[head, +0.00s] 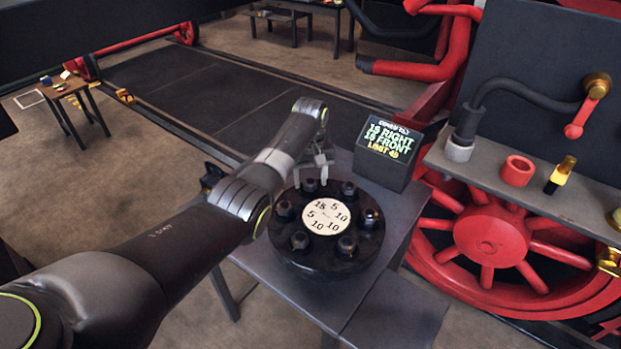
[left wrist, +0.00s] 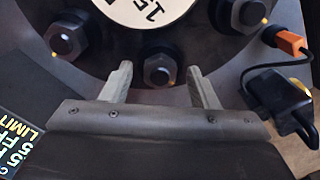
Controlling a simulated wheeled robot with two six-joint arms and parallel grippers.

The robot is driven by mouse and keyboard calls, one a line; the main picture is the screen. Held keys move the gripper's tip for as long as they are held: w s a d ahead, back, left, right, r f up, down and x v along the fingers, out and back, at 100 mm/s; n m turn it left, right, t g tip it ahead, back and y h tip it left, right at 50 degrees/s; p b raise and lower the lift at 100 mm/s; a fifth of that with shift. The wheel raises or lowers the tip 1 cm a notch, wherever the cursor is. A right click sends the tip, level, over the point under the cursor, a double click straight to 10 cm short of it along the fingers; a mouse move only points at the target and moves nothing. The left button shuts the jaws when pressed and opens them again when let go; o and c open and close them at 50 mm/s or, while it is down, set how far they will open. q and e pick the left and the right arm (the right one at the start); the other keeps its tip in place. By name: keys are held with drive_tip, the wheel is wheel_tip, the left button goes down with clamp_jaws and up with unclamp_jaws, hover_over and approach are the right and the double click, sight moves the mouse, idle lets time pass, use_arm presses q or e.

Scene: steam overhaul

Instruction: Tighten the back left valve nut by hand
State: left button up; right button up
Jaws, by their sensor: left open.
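The round black valve cover (head: 325,262) sits on a grey stand with several dark hex nuts in a ring around a white numbered disc (head: 325,216). The back left nut (head: 310,185) lies just below my left gripper (head: 318,172). In the left wrist view my left gripper (left wrist: 162,82) is open, with its two fingers apart. The back left nut (left wrist: 158,70) appears centred between the fingertips, not visibly gripped; contact cannot be told. Neighbouring nuts show at the left (left wrist: 66,40) and right (left wrist: 248,14) of that view. My right gripper is not in view.
A black sign box (head: 390,150) with "LIMIT" text stands behind the cover at right. A shelf (head: 530,190) at right holds a red ring (head: 517,170) and a yellow-black item (head: 560,175). In the wrist view, an orange-and-black object (left wrist: 280,85) lies beside the cover.

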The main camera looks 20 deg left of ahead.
use_arm(q)
drive_tip(key=shift+s+f, duration=0.1)
drive_tip(key=shift+f, duration=0.25)
drive_tip(key=shift+c, duration=0.3)
drive_tip(key=shift+c, duration=1.3)
drive_tip(key=c, duration=0.7)
drive_tip(key=shift+o, duration=0.2)
